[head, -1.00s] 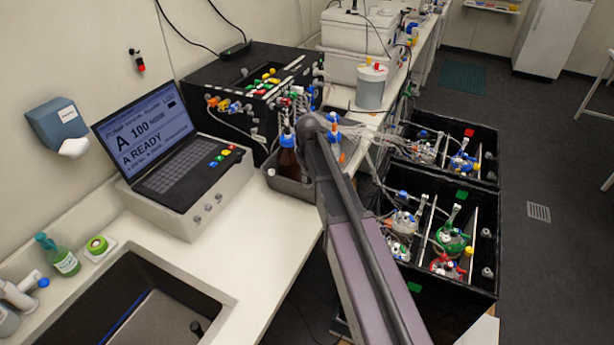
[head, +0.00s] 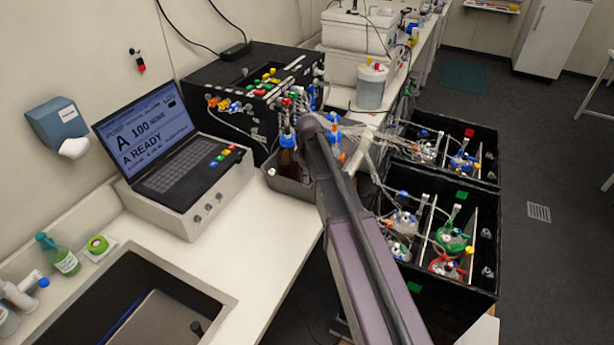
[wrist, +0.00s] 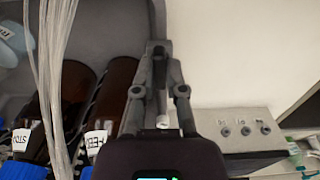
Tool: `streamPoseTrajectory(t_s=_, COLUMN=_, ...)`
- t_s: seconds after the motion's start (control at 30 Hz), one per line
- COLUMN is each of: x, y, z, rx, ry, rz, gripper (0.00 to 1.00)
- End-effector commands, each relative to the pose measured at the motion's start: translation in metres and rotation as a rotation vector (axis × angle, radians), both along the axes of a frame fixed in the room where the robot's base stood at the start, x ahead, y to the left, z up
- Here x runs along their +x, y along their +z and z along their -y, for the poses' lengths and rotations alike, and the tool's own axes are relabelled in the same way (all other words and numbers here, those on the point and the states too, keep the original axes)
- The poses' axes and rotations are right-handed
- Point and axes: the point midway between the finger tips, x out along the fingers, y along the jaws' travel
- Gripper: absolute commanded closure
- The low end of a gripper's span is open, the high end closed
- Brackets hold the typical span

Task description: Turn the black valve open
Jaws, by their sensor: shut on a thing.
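My gripper (wrist: 159,52) shows in the wrist view with its two fingers drawn together over a small dark piece at the tips. That piece looks like the black valve, but it is mostly hidden by the fingers. Brown bottles (wrist: 112,92) with blue caps and white labels lie just left of the fingers. In the head view my arm hides the gripper and the valve. The arm reaches to the grey tray (head: 291,186) holding a brown bottle (head: 288,160), beside the black pump box (head: 230,88).
Pale tubes (wrist: 50,80) hang close to the left of the gripper. The laptop console (head: 190,190) stands on the white counter (head: 250,240), which is clear in the middle. Black crates (head: 460,285) with several capped vessels stand right of my arm.

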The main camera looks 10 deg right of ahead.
Motion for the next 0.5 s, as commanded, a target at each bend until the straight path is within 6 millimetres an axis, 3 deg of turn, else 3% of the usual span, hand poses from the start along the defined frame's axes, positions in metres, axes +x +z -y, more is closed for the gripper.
streamPoseTrajectory(t_s=0.13, x=0.0003, y=-0.0001, z=0.0010, rx=-0.003, ry=-0.001, rz=0.000, gripper=1.00)
streamPoseTrajectory(t_s=0.17, x=0.0003, y=-0.0001, z=0.0010, rx=-0.002, ry=-0.001, rz=0.001, gripper=0.79)
streamPoseTrajectory(t_s=0.27, x=0.0004, y=-0.0001, z=0.0009, rx=-0.002, ry=-0.001, rz=0.001, gripper=0.50)
streamPoseTrajectory(t_s=0.5, x=0.0002, y=0.0000, z=0.0004, rx=-0.001, ry=-0.002, rz=0.000, gripper=0.50)
